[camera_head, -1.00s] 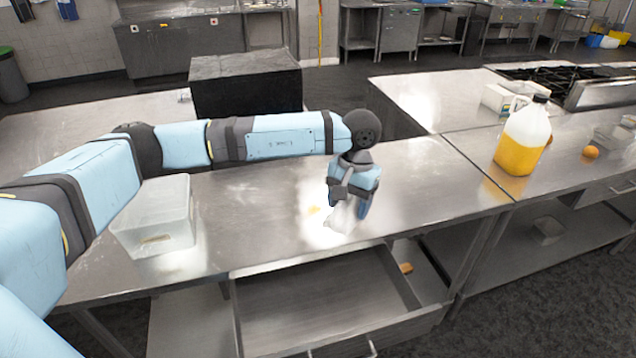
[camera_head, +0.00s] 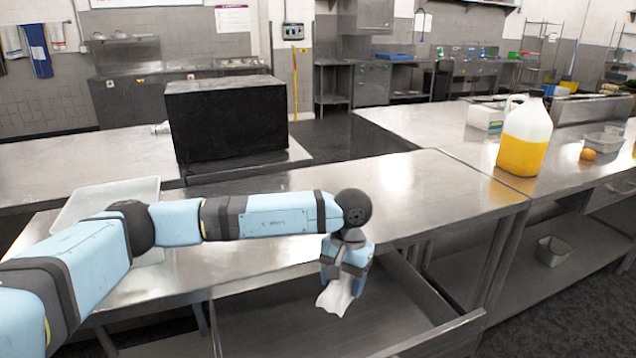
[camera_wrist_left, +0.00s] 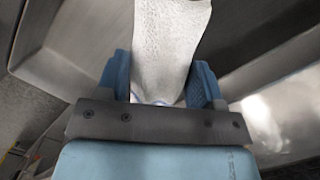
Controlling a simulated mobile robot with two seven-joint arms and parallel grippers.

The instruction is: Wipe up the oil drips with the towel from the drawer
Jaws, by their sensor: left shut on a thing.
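My left gripper (camera_head: 343,276) is shut on a white towel (camera_head: 336,299), which hangs from its fingers. The towel hangs in front of the table edge, over the open drawer (camera_head: 265,325). The left wrist view shows the textured towel (camera_wrist_left: 170,45) between the two blue fingers, with a blue stripe near the grip. No oil drips can be made out on the steel table (camera_head: 430,185) now; my arm covers part of it. My right gripper is not in view.
A clear plastic bin (camera_head: 80,205) stands at the table's left, partly behind my arm. An oil jug (camera_head: 524,140) and an orange (camera_head: 588,154) stand on the right counter. A black box (camera_head: 228,120) is behind. The tabletop right of my arm is clear.

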